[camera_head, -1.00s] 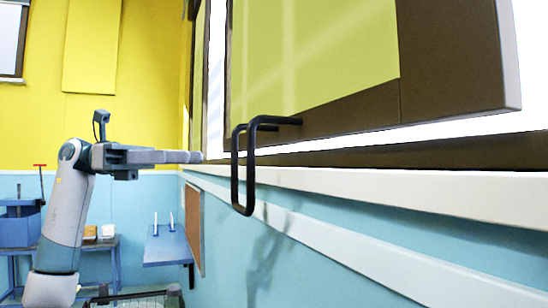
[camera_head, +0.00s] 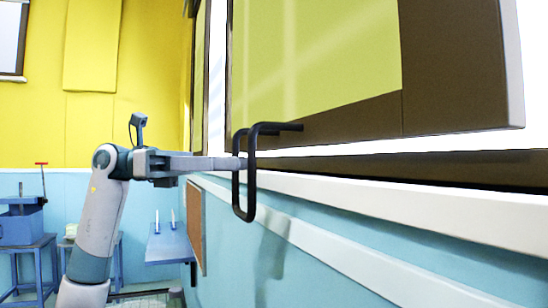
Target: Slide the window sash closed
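The window sash (camera_head: 450,75) has a dark brown frame and a yellow-green pane, and fills the upper right. It stands open, with a bright gap below it above the brown window frame (camera_head: 430,168). A black looped handle (camera_head: 250,205) sticks out from the sash's lower left part. My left gripper (camera_head: 238,163) is at the handle, its fingertips overlapping the handle's upright bars. I cannot tell whether it touches or grips the handle, or how far apart its fingers are. My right gripper is not in view.
A white sill (camera_head: 400,207) runs below the window along the blue wall. A small blue shelf (camera_head: 170,246) with two white upright items stands at the wall beyond my arm. A blue bin (camera_head: 22,225) sits on a blue stand at far left.

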